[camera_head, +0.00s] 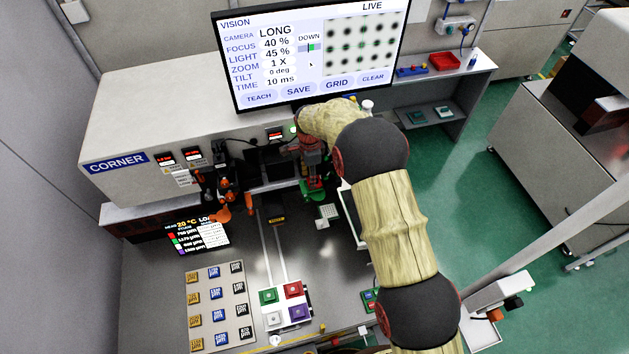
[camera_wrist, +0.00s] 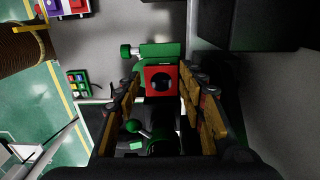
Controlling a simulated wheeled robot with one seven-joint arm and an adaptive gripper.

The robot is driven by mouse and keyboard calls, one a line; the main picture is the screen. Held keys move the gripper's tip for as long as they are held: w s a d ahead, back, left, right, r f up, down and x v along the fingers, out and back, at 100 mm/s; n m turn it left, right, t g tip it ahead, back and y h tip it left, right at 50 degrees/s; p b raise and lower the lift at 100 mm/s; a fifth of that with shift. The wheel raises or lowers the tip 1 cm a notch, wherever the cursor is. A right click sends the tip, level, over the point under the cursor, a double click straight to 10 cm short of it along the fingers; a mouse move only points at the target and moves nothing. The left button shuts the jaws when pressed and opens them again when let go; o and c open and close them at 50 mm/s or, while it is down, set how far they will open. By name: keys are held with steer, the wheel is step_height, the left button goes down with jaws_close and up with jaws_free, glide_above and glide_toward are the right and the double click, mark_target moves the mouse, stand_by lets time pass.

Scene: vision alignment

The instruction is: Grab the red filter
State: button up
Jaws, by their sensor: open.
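A red square piece (camera_wrist: 149,71) with a dark round centre shows in the wrist view, between and beyond my fingertips, by a green fixture (camera_wrist: 158,50). I cannot tell whether my fingers touch it. My gripper (camera_wrist: 163,84) is open, with one finger on each side of the red piece. In the head view my gripper is at the green fixture (camera_head: 313,190) below the monitor, partly hidden by my arm.
The filter tray also holds green (camera_head: 269,296), white and purple (camera_head: 300,312) squares. A board of labelled blocks (camera_head: 222,346) lies left of it. Orange-and-black devices (camera_head: 229,196) stand left of the fixture. The monitor (camera_head: 310,50) is behind.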

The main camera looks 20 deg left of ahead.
steer(key=shift+a+f+p, duration=0.1)
steer(key=shift+f+p, duration=0.25)
steer(key=shift+f, duration=1.1)
steer(key=shift+c, duration=1.1)
steer(key=c, duration=0.3)
steer(key=shift+c, duration=0.2)
